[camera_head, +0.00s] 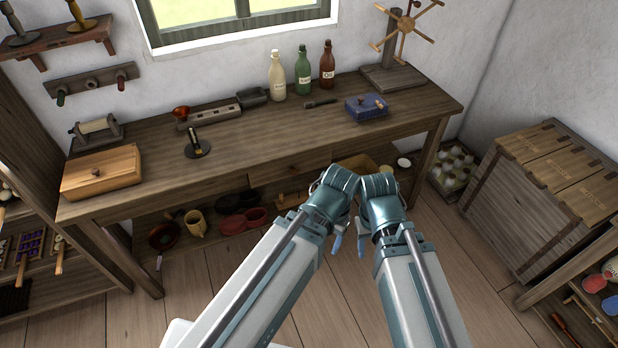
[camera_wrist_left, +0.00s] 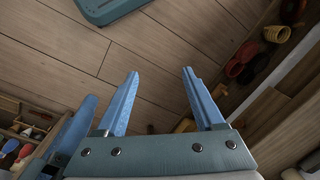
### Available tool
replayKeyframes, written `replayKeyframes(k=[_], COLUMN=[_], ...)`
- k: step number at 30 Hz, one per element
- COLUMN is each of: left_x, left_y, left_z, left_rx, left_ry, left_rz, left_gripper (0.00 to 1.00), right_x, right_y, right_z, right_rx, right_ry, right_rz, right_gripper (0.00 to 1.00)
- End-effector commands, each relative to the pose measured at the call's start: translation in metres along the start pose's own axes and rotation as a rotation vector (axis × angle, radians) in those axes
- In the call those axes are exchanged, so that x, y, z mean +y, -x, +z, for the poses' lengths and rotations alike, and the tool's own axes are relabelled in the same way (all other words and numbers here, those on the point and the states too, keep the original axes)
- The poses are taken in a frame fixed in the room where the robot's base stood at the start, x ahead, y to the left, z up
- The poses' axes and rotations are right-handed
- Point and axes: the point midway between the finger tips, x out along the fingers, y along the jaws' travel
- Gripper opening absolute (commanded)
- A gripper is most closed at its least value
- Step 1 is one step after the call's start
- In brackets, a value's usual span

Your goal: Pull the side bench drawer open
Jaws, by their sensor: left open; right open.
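The wooden side bench (camera_head: 255,138) runs along the back wall under the window. Its drawer front (camera_head: 290,170) sits under the middle of the top and looks flush and shut; I cannot make out a handle. My left gripper (camera_wrist_left: 160,88) is open and empty in the left wrist view, its blue fingers over the floor. My right gripper (camera_head: 362,245) is open and hangs beside the left one in front of the bench, apart from the drawer; its far finger is hidden. Part of it also shows at the left of the left wrist view (camera_wrist_left: 70,135).
Bottles (camera_head: 303,75), a blue box (camera_head: 367,107) and a wooden box (camera_head: 102,172) stand on the bench. Pots and a yellow mug (camera_head: 195,223) sit on its lower shelf. A large crate (camera_head: 530,205) stands at right. The floor (camera_head: 225,270) before the bench is clear.

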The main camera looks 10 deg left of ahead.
Motion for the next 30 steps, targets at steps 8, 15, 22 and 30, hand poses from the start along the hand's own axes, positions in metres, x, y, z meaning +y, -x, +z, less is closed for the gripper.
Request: replayKeyframes(k=[8,15,22,30], left_x=[0.008,0.016,0.022,0.016], left_y=[-0.091,-0.176,-0.257,-0.337], left_z=[-0.005,-0.011,-0.016,-0.025], left_rx=[0.001,0.002,0.004,0.015], left_ry=[-0.003,-0.005,-0.002,0.033], left_rz=[-0.001,-0.003,-0.002,0.009], left_gripper=[0.71,0.71,0.71,0.71], right_x=[-0.009,-0.016,-0.024,-0.031], right_y=[-0.091,-0.176,-0.257,-0.336], right_z=[-0.006,-0.011,-0.016,-0.021], right_rx=[0.001,0.002,0.003,0.003], right_ry=[0.003,0.006,0.009,0.012], right_rz=[0.001,0.003,0.004,0.005], right_gripper=[0.50,0.50,0.50,0.50])
